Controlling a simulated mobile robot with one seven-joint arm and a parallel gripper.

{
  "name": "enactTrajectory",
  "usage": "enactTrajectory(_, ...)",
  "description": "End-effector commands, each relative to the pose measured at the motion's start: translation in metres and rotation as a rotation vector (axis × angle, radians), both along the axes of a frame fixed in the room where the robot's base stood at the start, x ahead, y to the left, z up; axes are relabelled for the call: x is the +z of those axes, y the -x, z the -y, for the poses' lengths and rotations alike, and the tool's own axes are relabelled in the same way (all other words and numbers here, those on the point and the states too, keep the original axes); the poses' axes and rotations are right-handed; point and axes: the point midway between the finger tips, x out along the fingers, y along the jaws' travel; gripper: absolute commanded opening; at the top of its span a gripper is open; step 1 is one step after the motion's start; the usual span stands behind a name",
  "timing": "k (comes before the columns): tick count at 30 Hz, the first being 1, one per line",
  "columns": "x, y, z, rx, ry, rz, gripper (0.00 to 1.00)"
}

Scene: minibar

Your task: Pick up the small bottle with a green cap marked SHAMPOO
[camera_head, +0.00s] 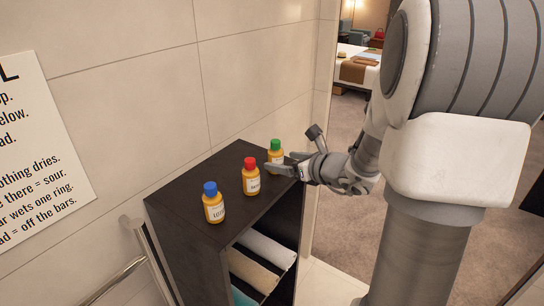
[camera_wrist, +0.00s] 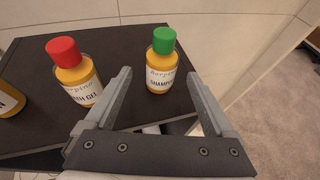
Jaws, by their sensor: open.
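The small orange bottle with a green cap (camera_head: 276,147) stands upright at the far right end of the dark shelf top. In the wrist view the same green-capped bottle (camera_wrist: 162,62) shows a white label reading SHAMPOO. My gripper (camera_head: 268,168) is open beside it, one finger crossing in front of its lower part in the head view. In the wrist view my gripper (camera_wrist: 157,85) has its two fingers apart, with the bottle ahead, between their directions. Whether a finger touches the bottle I cannot tell.
A red-capped bottle (camera_head: 251,177) stands close left of my gripper, and a blue-capped bottle (camera_head: 213,203) stands farther left. The dark shelf (camera_head: 185,225) backs onto a tiled wall and holds rolled towels (camera_head: 265,247) below. A metal rail (camera_head: 120,279) is at lower left.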

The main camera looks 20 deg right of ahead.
Motion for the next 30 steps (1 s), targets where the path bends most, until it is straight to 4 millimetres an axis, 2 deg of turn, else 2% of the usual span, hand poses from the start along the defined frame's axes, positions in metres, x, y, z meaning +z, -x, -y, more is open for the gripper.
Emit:
enactTrajectory(9, -0.012, -0.037, -0.01, 0.001, -0.001, -0.001, 0.89)
enactTrajectory(20, -0.015, -0.043, -0.011, 0.0, 0.0, -0.001, 0.87)
enactTrajectory(30, -0.015, -0.043, -0.011, 0.0, 0.0, -0.001, 0.26)
